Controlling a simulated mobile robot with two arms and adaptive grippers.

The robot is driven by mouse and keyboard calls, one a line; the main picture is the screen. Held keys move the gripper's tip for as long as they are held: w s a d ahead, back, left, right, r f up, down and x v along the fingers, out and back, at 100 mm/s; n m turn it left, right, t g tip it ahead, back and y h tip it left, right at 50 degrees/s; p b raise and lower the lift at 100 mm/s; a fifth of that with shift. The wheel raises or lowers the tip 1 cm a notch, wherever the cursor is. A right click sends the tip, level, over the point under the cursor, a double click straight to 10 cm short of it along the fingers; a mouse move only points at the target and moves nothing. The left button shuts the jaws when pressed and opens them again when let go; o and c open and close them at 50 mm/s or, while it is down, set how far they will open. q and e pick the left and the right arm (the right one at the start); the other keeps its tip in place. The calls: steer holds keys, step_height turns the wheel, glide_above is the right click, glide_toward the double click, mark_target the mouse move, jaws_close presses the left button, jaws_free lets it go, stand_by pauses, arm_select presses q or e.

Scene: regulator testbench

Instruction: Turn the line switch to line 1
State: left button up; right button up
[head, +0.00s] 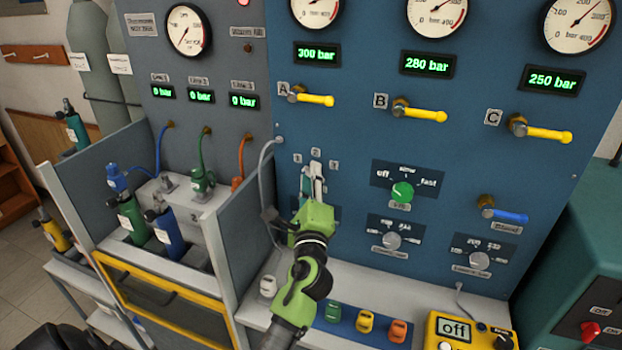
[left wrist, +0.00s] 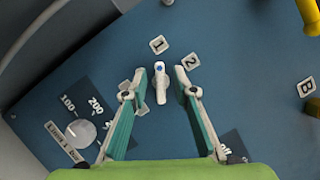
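The line switch (left wrist: 161,88) is a small pale handle with a blue dot on the blue panel. In the left wrist view its dotted end points toward the label 1 (left wrist: 158,45), and the label 2 (left wrist: 190,62) is to the right of it. My left gripper (head: 314,178) is at the switch in the head view and largely hides it there. In the left wrist view the left gripper (left wrist: 161,76) is open, with one finger on each side of the handle and a visible gap on both sides. My right gripper is not in view.
Yellow valve handles A (head: 315,100), B (head: 422,113) and C (head: 545,133) stick out of the panel above and to the right. A green knob (head: 402,192) is right of my left gripper. A ledge (head: 350,285) with several coloured items runs below.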

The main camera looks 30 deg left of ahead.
arm_select(q)
steer(key=v, duration=1.2)
stand_by(0.5)
